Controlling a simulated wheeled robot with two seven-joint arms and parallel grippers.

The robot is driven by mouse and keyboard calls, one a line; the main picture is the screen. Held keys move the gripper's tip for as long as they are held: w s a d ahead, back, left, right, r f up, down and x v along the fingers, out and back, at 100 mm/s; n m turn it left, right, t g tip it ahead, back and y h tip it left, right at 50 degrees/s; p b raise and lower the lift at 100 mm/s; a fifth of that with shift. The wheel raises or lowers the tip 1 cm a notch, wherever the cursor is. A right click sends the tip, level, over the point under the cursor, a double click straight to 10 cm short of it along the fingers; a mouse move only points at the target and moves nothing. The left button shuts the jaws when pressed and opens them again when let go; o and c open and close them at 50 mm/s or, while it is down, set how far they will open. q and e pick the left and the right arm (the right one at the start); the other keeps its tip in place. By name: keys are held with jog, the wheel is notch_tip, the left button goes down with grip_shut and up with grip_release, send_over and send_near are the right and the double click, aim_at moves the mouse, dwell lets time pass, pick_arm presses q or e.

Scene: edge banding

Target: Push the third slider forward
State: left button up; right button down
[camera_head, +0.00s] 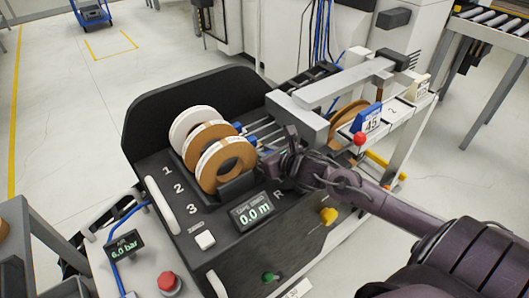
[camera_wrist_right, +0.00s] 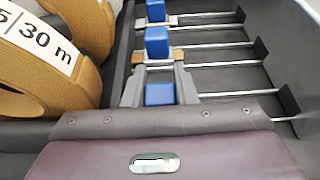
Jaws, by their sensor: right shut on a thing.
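Several rolls of edge tape (camera_head: 228,160) stand in the black holder beside the numbers 1, 2 and 3. Blue-knobbed sliders on metal rods lie right of them. In the right wrist view, the first slider (camera_wrist_right: 155,10) is at the top edge, the second slider (camera_wrist_right: 157,42) below it, and the third slider (camera_wrist_right: 160,93) nearest me. My right gripper (camera_wrist_right: 159,88) has its grey fingers on both sides of the third slider's blue knob, shut on it. In the head view, my right gripper (camera_head: 283,152) largely hides that slider. My left gripper is not in view.
A display (camera_head: 252,211) reads 0.0 m in front of the rolls. A grey overhead beam (camera_head: 345,84) and a blue 45 sign (camera_head: 367,119) stand behind my right arm. A red button (camera_head: 169,283) is at the front left. The rods right of the knobs are clear.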

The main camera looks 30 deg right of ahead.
jog(key=d, duration=0.4)
jog(key=shift+w+d, duration=0.15)
jog(key=shift+d, duration=0.15)
jog(key=c, duration=1.4)
grip_release()
jog(key=shift+c, duration=0.2)
jog(key=shift+p+v, duration=0.85)
jog(key=shift+v, duration=3.05)
jog(key=shift+o, duration=0.2)
